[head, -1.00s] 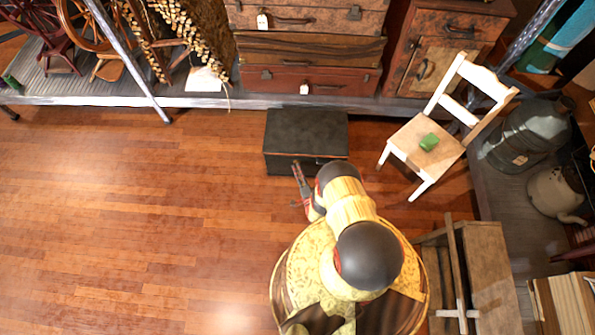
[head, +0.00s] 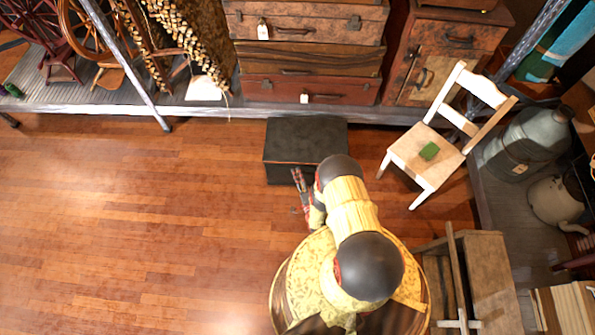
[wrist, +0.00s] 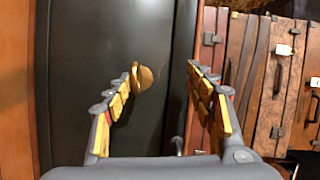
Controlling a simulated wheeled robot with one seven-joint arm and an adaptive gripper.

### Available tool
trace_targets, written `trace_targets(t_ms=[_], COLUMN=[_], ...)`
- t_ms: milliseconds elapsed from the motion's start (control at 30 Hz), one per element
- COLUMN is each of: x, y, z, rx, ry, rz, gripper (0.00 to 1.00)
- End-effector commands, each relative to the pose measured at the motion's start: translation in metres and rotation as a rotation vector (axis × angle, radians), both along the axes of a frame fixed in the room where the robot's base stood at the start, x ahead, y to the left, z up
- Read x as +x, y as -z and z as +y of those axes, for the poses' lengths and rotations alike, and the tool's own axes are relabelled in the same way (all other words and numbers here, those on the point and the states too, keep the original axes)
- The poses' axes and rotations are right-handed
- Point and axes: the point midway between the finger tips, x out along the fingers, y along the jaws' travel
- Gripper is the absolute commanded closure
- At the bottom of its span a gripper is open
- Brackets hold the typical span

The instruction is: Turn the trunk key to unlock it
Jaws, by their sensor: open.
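The black trunk (head: 305,140) stands on the wooden floor in front of a low platform, with its lid closed. In the wrist view its dark face (wrist: 85,90) fills the left half and middle. A small brass key (wrist: 144,77) shows on that face, between my fingers and close to the tip of the left finger. I cannot tell whether they touch. My gripper (wrist: 163,68) is open, with its fingers pointing at the trunk. In the head view my gripper (head: 298,180) is at the trunk's near side, and the key cannot be made out there.
Stacked suitcases (head: 310,60) are behind the trunk on the platform. A wooden crate (head: 480,270) is at the lower right. The floor (head: 130,220) on the left is clear.

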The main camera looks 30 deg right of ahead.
Motion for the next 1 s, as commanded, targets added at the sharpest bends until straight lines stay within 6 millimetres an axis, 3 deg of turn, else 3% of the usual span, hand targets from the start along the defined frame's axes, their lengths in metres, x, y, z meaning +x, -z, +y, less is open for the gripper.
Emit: trace_targets(t_ms=[33,100,300,567,800,1000], x=[0.007,0.008,0.008,0.009,0.012,0.013], y=[-0.016,-0.024,-0.045,-0.063,-0.070,-0.071], z=[-0.001,-0.001,-0.001,0.000,-0.003,-0.004], rx=[-0.007,-0.007,-0.007,-0.008,-0.012,-0.013], ry=[-0.005,-0.005,-0.007,-0.008,-0.004,-0.005], rz=[-0.025,-0.025,-0.026,-0.026,-0.034,-0.037], gripper=[0.62,0.58,0.49,0.46,0.71,0.73])
